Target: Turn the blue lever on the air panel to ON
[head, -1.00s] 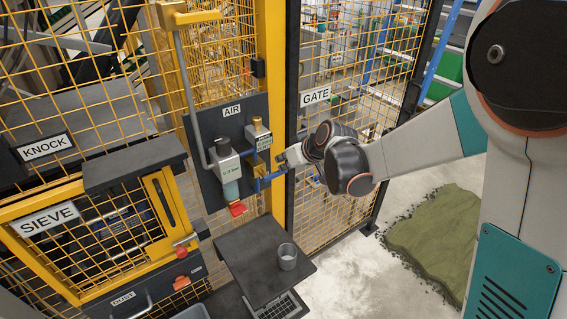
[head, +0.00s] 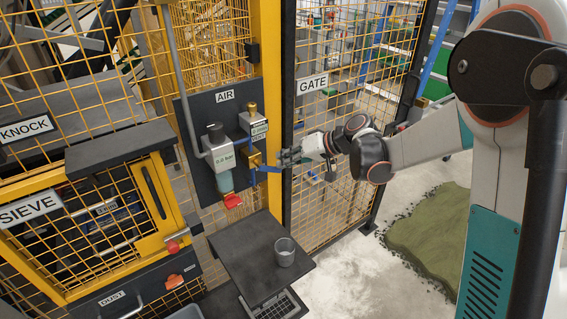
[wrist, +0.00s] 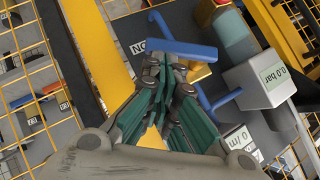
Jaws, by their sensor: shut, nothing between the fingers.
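The air panel (head: 203,183) is a dark plate marked AIR on the yellow post. Its blue lever (head: 265,169) sticks out to the right from a brass valve. In the wrist view the blue lever (wrist: 183,49) lies across, just beyond my fingertips. My gripper (head: 287,157) is at the lever's right end in the head view. It also shows in the wrist view (wrist: 167,68), with its fingers shut and empty. I cannot tell whether the fingertips touch the lever. A label (wrist: 138,47) beside the lever is partly hidden.
A gauge (wrist: 273,77) on the panel reads 0.0 bar, with a blue pipe (wrist: 218,99) beside it. A red part (head: 232,200) sits low on the panel. The mesh gate (head: 335,130) stands right. A cup (head: 285,252) stands on the dark shelf (head: 245,258) below.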

